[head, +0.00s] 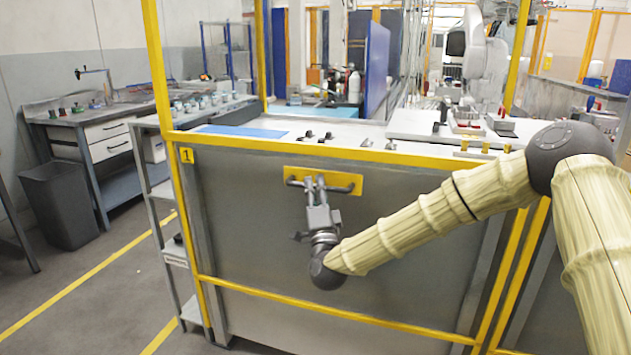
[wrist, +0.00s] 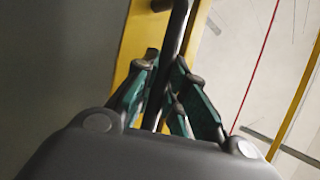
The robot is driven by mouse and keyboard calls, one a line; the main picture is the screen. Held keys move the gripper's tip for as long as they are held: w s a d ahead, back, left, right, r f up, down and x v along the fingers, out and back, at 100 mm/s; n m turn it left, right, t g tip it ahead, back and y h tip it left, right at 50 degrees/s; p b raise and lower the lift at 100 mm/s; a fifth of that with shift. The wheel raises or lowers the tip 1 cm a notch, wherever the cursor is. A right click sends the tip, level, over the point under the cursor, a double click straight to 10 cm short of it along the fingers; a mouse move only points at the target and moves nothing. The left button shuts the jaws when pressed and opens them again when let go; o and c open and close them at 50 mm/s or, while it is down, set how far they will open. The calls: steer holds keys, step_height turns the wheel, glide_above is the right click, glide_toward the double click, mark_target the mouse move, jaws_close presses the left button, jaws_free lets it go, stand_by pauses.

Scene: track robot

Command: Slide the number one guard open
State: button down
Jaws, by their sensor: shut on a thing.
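The number one guard (head: 260,225) is a grey panel in a yellow frame, with a yellow "1" label (head: 187,156) at its upper left. Near its top is a yellow plate (head: 354,180) carrying a dark horizontal bar handle (head: 296,183). My gripper (head: 316,183) is shut on the handle, left of its middle. In the wrist view the handle (wrist: 178,30) runs between the dark green fingers of my gripper (wrist: 165,85). The fingertips partly hide the gripped stretch of bar. My arm reaches in from the right, in front of the panel.
A worktop (head: 385,132) with small dark parts lies behind the guard's top rail. A grey shelf rack (head: 165,190) stands just left of the guard. A dark bin (head: 60,205) and a workbench (head: 105,115) stand farther left. Floor between is clear, with yellow lines.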

steer(key=shift+f, duration=0.6)
steer(key=c, duration=1.5)
jaws_free()
steer(key=shift+o, duration=0.2)
steer(key=v, duration=1.2)
